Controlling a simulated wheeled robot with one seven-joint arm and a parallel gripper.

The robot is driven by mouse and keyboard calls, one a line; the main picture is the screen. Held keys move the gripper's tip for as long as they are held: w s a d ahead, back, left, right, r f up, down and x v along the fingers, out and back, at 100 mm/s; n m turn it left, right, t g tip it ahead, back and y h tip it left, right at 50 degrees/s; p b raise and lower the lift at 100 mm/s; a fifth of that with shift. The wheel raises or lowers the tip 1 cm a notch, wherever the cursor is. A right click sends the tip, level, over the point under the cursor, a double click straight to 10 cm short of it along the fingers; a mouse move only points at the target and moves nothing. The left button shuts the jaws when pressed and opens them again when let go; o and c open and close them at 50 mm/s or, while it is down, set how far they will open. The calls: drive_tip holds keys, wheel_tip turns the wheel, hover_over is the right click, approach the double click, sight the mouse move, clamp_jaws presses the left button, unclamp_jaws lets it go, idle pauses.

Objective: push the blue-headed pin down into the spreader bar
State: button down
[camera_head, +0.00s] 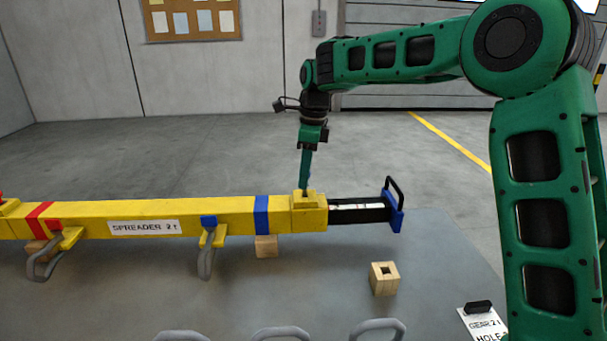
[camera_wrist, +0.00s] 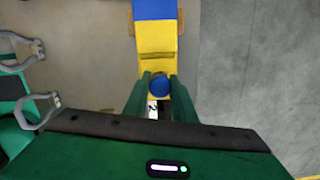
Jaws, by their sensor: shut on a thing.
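The yellow spreader bar (camera_head: 100,225) lies across the table, with a raised yellow collar (camera_head: 309,216) near its right end. A black inner beam (camera_head: 356,211) sticks out of the collar and ends in a blue plate with a black handle (camera_head: 395,205). My gripper (camera_head: 304,188) points down with its tips at the top of the collar. In the wrist view, the blue-headed pin (camera_wrist: 159,87) sits between the two green fingers, which are shut on it above the yellow bar. The pin's shank is hidden, so I cannot tell how deep it sits.
A wooden block with a square hole (camera_head: 384,279) stands in front of the inner beam. Grey shackles hang from the bar, and several more rings show at the table's front (camera_head: 280,333). The table's middle front is bare.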

drive_tip(key=shift+f, duration=1.65)
drive_tip(key=c, duration=1.4)
unclamp_jaws()
drive_tip(key=shift+r, duration=0.1)
drive_tip(key=r, duration=0.3)
drive_tip(key=d+r, duration=0.1)
drive_tip(key=r, duration=0.6)
drive_tip(key=shift+s+d+r, duration=0.1)
drive_tip(key=shift+d+r, duration=0.05)
drive_tip(key=shift+r, duration=0.1)
